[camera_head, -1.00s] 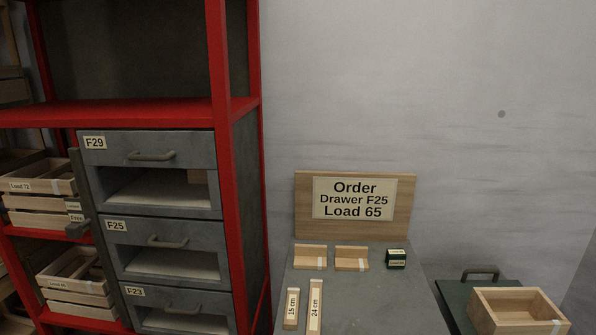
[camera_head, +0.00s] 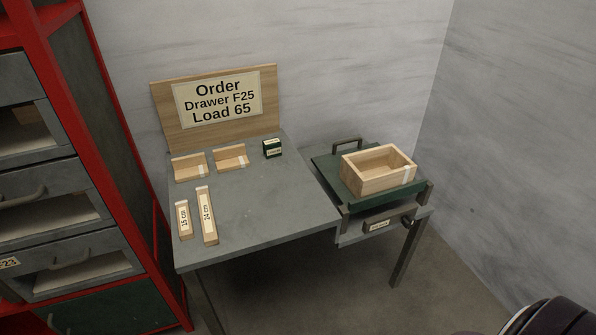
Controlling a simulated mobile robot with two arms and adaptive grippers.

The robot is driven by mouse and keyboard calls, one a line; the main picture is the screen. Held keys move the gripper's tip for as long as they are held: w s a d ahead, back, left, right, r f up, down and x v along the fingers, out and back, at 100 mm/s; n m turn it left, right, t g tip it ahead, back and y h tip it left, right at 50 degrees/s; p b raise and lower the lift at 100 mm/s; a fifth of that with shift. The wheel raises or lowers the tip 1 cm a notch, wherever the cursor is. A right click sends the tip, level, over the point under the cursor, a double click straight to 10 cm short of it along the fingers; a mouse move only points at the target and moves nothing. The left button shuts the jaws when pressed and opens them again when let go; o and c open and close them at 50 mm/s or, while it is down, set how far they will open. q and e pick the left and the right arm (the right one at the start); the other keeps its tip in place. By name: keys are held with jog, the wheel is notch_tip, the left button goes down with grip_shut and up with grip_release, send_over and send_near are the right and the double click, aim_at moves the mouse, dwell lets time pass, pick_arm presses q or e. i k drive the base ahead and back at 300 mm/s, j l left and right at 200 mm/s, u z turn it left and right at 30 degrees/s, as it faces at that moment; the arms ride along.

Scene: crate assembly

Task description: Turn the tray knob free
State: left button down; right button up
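A dark round knob (camera_head: 407,220) shows on the front of the stand below the tray, beside a small label plate (camera_head: 378,225). An open wooden crate (camera_head: 352,180) stands on the tray. Neither gripper is in view, and nothing is seen touching the knob.
The grey table (camera_head: 255,215) holds two wooden pieces, a small green box (camera_head: 272,148) and two labelled sticks (camera_head: 207,216). An order sign (camera_head: 160,110) stands behind. A red shelf (camera_head: 125,165) with drawers is at left. Floor is clear in front of the stand.

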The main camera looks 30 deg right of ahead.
aim_at(409, 222)
jog(key=l+z, duration=0.1)
jog(key=z, duration=0.75)
jog(key=i+l+z, duration=0.1)
jog(key=z, duration=0.75)
jog(key=i+l, duration=0.05)
